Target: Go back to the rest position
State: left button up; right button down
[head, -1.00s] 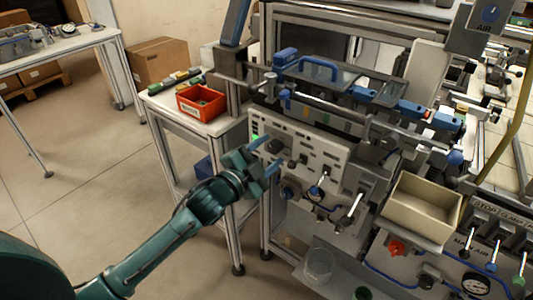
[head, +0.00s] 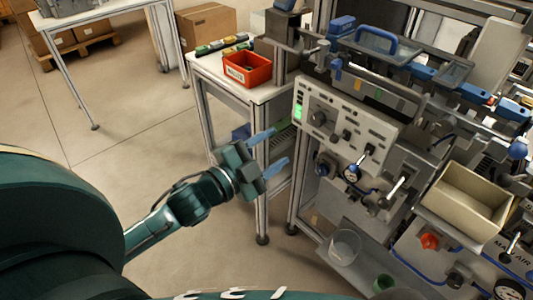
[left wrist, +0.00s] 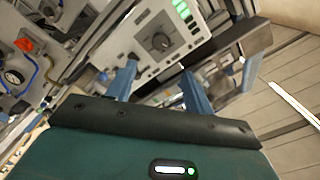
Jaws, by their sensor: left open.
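My left gripper (head: 276,150) is in the middle of the head view, in front of the side table and left of the machine. Its two blue fingers stand apart with nothing between them. The fingers also show in the left wrist view (left wrist: 160,85), spread in front of the machine's control panel (left wrist: 160,40). In the head view the control panel (head: 335,122), with a green display, a knob and levers, is to the right of the gripper and apart from it. My right gripper does not show.
A red bin (head: 247,68) sits on the white side table (head: 210,68). A beige bin (head: 468,200) is at the machine's right. A clear cup (head: 345,247) stands on the low shelf. Cardboard boxes (head: 207,30) are at the back. Open floor (head: 130,140) lies left.

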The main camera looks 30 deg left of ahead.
pick_arm(q)
jog(key=shift+s+a, duration=0.2)
jog(key=shift+s, duration=0.4)
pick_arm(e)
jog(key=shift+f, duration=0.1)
pick_arm(q)
jog(key=s+d+f+n+g+y+p, duration=0.1)
jog(key=s+d+f+n+g+p, duration=0.1)
jog(key=s+f+n, duration=0.3)
jog(key=s+d+f+n+g+y+p, duration=0.1)
jog(key=s+d+f+n+g, duration=0.3)
jog(key=f, duration=0.8)
jog(key=s+n+p, duration=0.1)
jog(key=s+n, duration=0.1)
jog(key=s, duration=0.1)
jog(key=shift+s+d+y+p, duration=0.25)
jog(key=shift+y+p, duration=0.1)
jog(key=shift+y, duration=0.05)
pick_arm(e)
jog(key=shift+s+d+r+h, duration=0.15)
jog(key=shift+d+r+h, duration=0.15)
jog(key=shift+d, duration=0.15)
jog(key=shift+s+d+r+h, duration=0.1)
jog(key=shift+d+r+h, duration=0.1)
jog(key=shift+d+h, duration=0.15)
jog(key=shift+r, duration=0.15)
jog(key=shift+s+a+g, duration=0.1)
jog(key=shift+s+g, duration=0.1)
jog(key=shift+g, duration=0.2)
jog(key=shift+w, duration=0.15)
